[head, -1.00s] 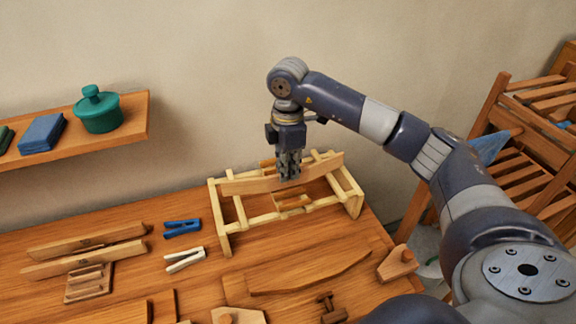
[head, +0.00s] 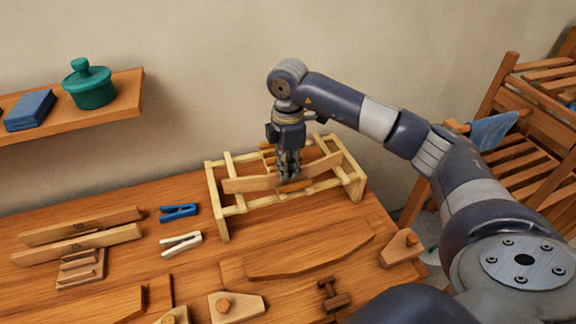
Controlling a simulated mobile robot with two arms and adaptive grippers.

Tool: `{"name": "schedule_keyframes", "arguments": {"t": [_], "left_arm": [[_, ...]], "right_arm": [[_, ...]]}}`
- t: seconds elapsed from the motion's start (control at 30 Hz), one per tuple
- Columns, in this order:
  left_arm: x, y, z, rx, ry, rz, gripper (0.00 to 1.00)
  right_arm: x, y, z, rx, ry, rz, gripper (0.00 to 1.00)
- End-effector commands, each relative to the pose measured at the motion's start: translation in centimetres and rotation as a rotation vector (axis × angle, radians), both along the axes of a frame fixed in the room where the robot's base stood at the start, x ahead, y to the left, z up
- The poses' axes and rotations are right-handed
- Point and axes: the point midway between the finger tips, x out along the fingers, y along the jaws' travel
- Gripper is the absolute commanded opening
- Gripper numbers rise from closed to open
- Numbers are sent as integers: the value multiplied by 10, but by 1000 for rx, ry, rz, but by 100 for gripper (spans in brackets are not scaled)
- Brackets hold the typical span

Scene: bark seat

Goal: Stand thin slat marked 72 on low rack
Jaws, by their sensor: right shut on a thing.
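A thin, slightly curved wooden slat (head: 249,184) is held level at the low rack. My right gripper (head: 289,179) is shut on it near its middle, coming down from above. Any number on this slat cannot be read here. The low rack (head: 222,216) is a pale wooden frame of rails and short legs on the bench. The slat runs lengthwise over the rack, low between its rails; whether it touches them I cannot tell. Another piece of wood (head: 268,149) shows behind the gripper at the rack. My left gripper is not in view.
Two slats (head: 80,226) lie at the bench's left by a small slotted block (head: 80,268). A blue clamp (head: 179,212) and a white clamp (head: 181,243) lie left of the rack. A curved board (head: 310,262) lies in front. A wall shelf (head: 125,92) holds a green pot (head: 89,84).

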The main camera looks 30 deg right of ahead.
Motion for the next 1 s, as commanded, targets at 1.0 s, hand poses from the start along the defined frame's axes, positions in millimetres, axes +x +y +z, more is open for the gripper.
{"name": "schedule_keyframes", "arguments": {"t": [1.0], "left_arm": [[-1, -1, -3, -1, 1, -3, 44]], "right_arm": [[0, 0, -6, 0, 0, 0, 31]]}}
